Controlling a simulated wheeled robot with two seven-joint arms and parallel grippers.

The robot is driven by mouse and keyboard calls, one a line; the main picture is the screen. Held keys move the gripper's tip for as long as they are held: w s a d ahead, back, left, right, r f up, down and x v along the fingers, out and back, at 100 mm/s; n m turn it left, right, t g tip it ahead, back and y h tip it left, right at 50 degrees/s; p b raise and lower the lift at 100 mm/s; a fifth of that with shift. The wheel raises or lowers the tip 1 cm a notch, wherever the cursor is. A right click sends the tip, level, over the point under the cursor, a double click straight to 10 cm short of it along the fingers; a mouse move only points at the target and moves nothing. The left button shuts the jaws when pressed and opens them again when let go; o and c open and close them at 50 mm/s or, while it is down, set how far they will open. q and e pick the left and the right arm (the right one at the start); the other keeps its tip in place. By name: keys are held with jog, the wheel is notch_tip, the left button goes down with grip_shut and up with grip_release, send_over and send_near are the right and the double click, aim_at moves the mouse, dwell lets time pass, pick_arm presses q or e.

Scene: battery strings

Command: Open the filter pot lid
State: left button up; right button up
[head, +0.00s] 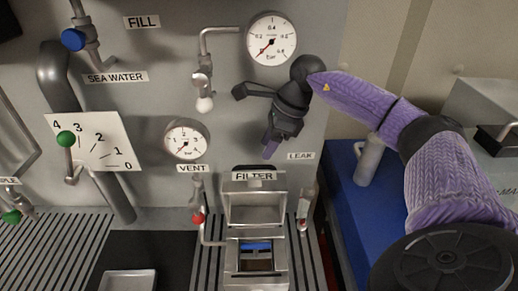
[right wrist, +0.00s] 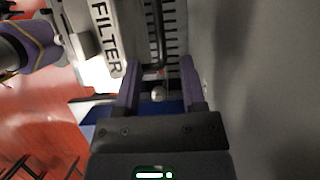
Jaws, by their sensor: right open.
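The filter pot (head: 236,262) is a grey metal box at the bottom centre of the head view. Its lid (head: 254,208) stands raised at the back, below the FILTER label (head: 254,176). The pot's mouth is uncovered, and a blue piece (head: 256,246) shows inside. My right gripper (head: 252,122) is open and empty, above the raised lid and apart from it, in front of the grey panel. In the right wrist view its two fingers (right wrist: 160,75) are spread, with the FILTER label (right wrist: 106,38) to their left. My left gripper is not in view.
A pressure gauge (head: 271,39) is above my right gripper, and a smaller gauge (head: 186,140) is to its left. A red-knobbed vent valve (head: 198,217) stands left of the pot, and the leak valve (head: 305,205) stands right. A shallow tray (head: 128,281) lies at lower left.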

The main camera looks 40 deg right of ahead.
jog(key=b+x, duration=0.3)
jog(key=x, duration=0.1)
jog(key=shift+w+a+f+b, duration=0.15)
jog(key=shift+f+b, duration=0.2)
jog(key=shift+w+a+f, duration=0.1)
jog(key=shift+a+f, duration=0.05)
jog(key=shift+f, duration=0.1)
jog(key=shift+r, duration=0.1)
jog(key=shift+c, duration=0.2)
grip_shut()
dwell(0.5)
